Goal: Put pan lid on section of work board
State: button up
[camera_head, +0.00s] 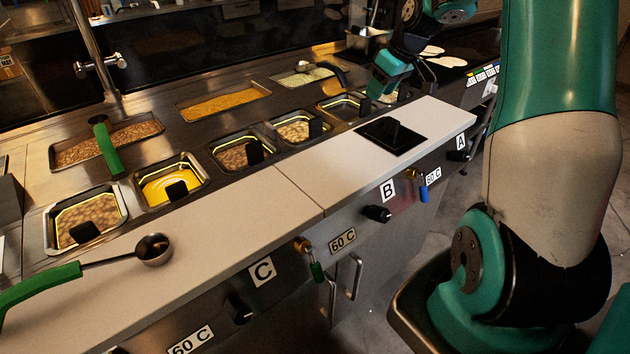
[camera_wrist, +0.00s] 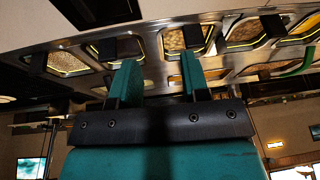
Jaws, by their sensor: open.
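The pan lid (camera_head: 393,138), a flat black rectangle with an upright black handle, lies on the right section of the white work board (camera_head: 345,165), between the labels B and A. It also shows at the top of the wrist view (camera_wrist: 97,12). My gripper (camera_head: 391,72) is beyond the board, above the far right end of the pan row, apart from the lid. In the wrist view my gripper (camera_wrist: 158,78) has its two teal fingers spread with nothing between them. Part of the arm hides behind my own near link.
Several food pans with black handles, such as the yellow one (camera_head: 168,183), line the board's far side. A green-handled ladle (camera_head: 152,250) lies on the board's left section (camera_head: 215,215). A faucet (camera_head: 100,64) rises at the back left. The board's middle is clear.

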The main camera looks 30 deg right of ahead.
jog(key=s+a+r+n+g+y, duration=0.1)
jog(key=s+a+r, duration=0.15)
jog(key=a, duration=0.65)
jog(key=s+a+r+n, duration=0.1)
jog(key=s+a, duration=0.2)
jog(key=a, duration=0.6)
jog(key=s+a+r+n+g+y, duration=0.1)
jog(key=s+a+r, duration=0.1)
jog(key=a, duration=0.7)
jog(key=s+a+n+g, duration=0.1)
jog(key=s+a, duration=0.4)
jog(key=s, duration=0.4)
jog(key=s+a+n+g+y, duration=0.1)
jog(key=s+a, duration=0.5)
jog(key=s, duration=0.3)
jog(key=shift+s+a, duration=0.15)
